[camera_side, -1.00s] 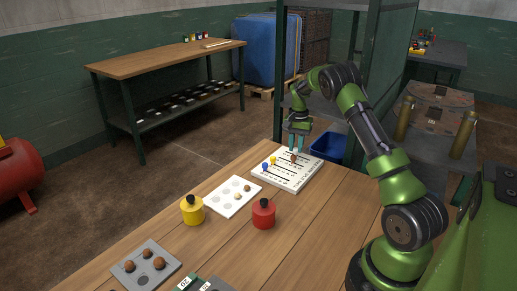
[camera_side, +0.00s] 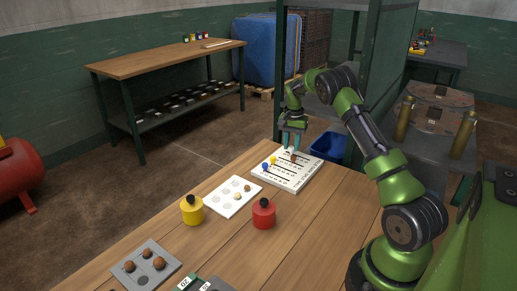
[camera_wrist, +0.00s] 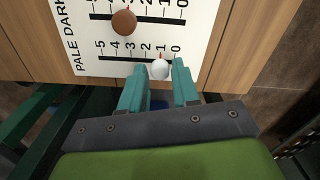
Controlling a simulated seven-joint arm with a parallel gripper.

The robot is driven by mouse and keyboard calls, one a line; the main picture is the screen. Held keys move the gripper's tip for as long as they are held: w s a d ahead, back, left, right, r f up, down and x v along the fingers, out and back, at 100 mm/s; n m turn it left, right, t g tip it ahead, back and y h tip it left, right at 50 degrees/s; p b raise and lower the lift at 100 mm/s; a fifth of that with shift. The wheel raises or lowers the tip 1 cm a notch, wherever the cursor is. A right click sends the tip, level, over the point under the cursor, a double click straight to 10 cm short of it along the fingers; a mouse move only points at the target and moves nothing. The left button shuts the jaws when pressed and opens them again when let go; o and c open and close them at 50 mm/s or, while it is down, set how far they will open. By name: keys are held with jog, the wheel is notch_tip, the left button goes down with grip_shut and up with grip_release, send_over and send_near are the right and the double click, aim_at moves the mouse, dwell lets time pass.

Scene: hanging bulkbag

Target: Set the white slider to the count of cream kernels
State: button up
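The white slider knob (camera_wrist: 160,69) sits near the right end of its track in the wrist view, its red pointer by the 1 mark. My gripper (camera_wrist: 160,74) is open, with one teal finger on each side of the knob and small gaps between. In the side view my gripper (camera_side: 291,146) is over the far end of the slider board (camera_side: 298,176); the white knob cannot be made out there. A white card (camera_side: 226,205) holds a cream kernel (camera_side: 237,196) and a darker tan one (camera_side: 247,189) beside grey spots.
The board also bears brown (camera_wrist: 123,22), yellow (camera_side: 273,160) and blue (camera_side: 265,167) knobs. Yellow (camera_side: 192,211) and red (camera_side: 263,214) canisters flank the card. A grey tray (camera_side: 148,277) holds several brown balls. A blue bin (camera_side: 327,146) stands beyond the table edge.

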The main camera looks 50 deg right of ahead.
aim_at(292, 147)
jog(key=shift+o, duration=1.3)
notch_tip(292, 147, up, 17)
jog(key=shift+f, duration=0.1)
jog(key=s+a+r+n+t, duration=0.1)
jog(key=s+a, duration=0.5)
jog(key=a, duration=0.6)
jog(key=s+a+r+n+t+y, duration=0.1)
jog(key=s+a+n+t, duration=0.2)
jog(key=a, duration=0.9)
jog(key=s+a+r+n+t+y, duration=0.1)
jog(key=s+a+r+n+t, duration=0.1)
jog(key=s+a+n, duration=0.5)
jog(key=s+a+t, duration=0.1)
jog(key=s+a, duration=0.3)
jog(key=a, duration=0.2)
